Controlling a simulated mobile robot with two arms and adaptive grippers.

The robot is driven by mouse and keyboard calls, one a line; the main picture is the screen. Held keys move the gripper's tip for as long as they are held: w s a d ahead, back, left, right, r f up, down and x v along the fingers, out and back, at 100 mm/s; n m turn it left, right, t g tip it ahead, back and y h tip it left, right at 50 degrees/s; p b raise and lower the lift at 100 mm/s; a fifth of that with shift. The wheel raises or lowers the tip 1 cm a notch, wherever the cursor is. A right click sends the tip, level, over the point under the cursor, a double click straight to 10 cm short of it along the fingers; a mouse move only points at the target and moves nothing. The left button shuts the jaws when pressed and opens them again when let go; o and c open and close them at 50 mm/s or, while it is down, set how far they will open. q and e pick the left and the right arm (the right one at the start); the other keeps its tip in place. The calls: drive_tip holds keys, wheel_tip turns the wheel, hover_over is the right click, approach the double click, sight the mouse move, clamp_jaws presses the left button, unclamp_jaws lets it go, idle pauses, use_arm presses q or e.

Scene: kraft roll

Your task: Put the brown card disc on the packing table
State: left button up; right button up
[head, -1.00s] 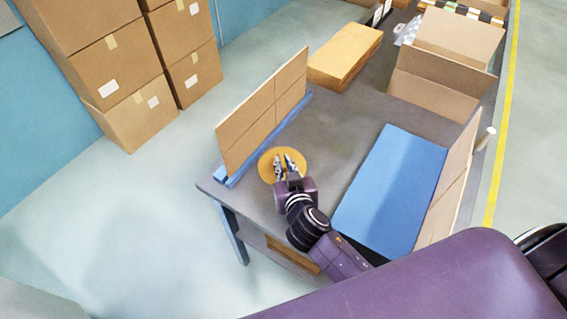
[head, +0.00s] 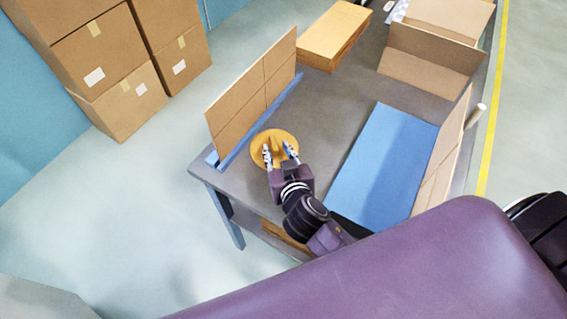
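The brown card disc (head: 273,136) appears flat on the grey packing table (head: 325,110), near the table's left front corner. A small raised part seems to show on the disc between my fingers. My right gripper (head: 278,150) is over the disc, its two fingers spread apart and pointing down at it. The fingers hide parts of the disc. I cannot tell whether the fingertips touch it. My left gripper is not in view.
An upright cardboard panel (head: 250,88) in a blue base stands just left of the disc. A blue mat (head: 383,158) lies to the right, with another upright panel (head: 441,155) beyond. A closed brown box (head: 333,35) and an open carton (head: 432,55) stand farther back.

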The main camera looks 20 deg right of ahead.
drive_tip(key=b+v, duration=0.1)
drive_tip(key=v, duration=0.8)
drive_tip(key=shift+s+r, duration=0.1)
